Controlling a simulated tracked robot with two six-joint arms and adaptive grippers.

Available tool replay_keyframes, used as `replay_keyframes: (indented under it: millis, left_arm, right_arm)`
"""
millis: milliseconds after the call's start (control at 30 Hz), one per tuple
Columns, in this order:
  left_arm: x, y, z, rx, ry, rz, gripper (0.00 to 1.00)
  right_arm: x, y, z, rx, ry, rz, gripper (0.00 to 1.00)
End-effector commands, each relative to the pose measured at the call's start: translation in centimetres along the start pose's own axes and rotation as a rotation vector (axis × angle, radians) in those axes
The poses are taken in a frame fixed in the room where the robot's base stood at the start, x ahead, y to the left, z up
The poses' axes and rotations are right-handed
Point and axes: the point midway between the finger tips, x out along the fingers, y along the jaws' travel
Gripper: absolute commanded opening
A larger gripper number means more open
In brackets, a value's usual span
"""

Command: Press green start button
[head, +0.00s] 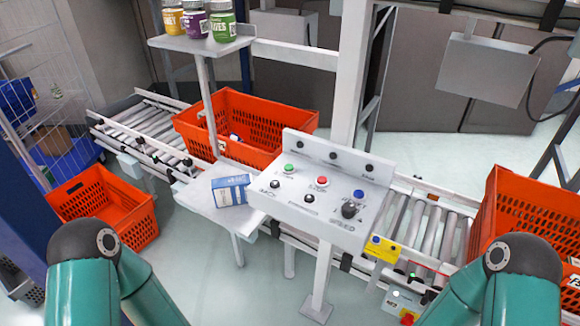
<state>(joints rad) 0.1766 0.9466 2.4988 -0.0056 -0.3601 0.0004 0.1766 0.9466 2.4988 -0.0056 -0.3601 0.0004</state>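The green start button (289,168) is a small round button at the upper left of a light grey control panel (275,203). A red button (322,181) and a blue button (359,194) lie to its right on the same panel. Several black knobs and buttons also show on it. My green left and right arms enter at the bottom left and bottom right corners. Both grippers are outside the picture, and no gripper touches the panel.
An orange tote (247,101) stands on the roller conveyor (142,127) behind the panel. Another tote (527,215) is at the right, and one (102,203) is low at the left. A blue-and-white box (230,190) sits beside the panel. Jars stand on a shelf (202,45).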

Motion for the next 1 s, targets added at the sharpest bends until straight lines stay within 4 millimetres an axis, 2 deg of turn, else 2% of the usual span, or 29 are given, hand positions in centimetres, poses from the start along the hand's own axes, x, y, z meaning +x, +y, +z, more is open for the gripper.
replay_keyframes:
  millis: [67,100,600,1000]
  left_arm:
    - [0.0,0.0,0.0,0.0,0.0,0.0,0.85]
    - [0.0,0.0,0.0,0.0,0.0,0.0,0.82]
    - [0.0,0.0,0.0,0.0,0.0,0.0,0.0]
    - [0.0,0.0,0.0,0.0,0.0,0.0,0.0]
  right_arm:
    - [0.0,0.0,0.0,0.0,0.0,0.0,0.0]
    - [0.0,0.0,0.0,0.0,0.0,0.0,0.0]
    - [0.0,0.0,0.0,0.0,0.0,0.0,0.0]
    - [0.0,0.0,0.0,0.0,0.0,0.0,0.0]
